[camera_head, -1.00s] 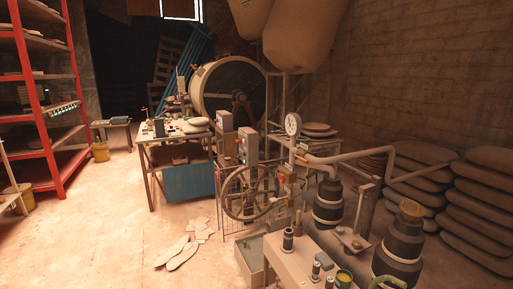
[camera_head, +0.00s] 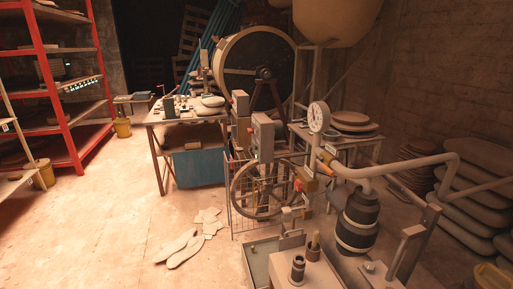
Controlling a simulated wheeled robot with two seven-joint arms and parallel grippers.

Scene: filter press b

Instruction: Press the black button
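A grey control box (camera_head: 262,135) stands on a post behind the spoked handwheel (camera_head: 254,190), near the middle of the view. A second grey box (camera_head: 240,104) stands just behind it to the left. Small controls show on the boxes, but they are too small for me to pick out a black button for certain. Neither of my grippers is in view.
A wire guard, a low trough (camera_head: 258,262) and a pale bench (camera_head: 305,272) stand in front of the boxes. A pressure gauge (camera_head: 318,117) and pipes are to the right. Flat pieces (camera_head: 185,248) lie on the floor.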

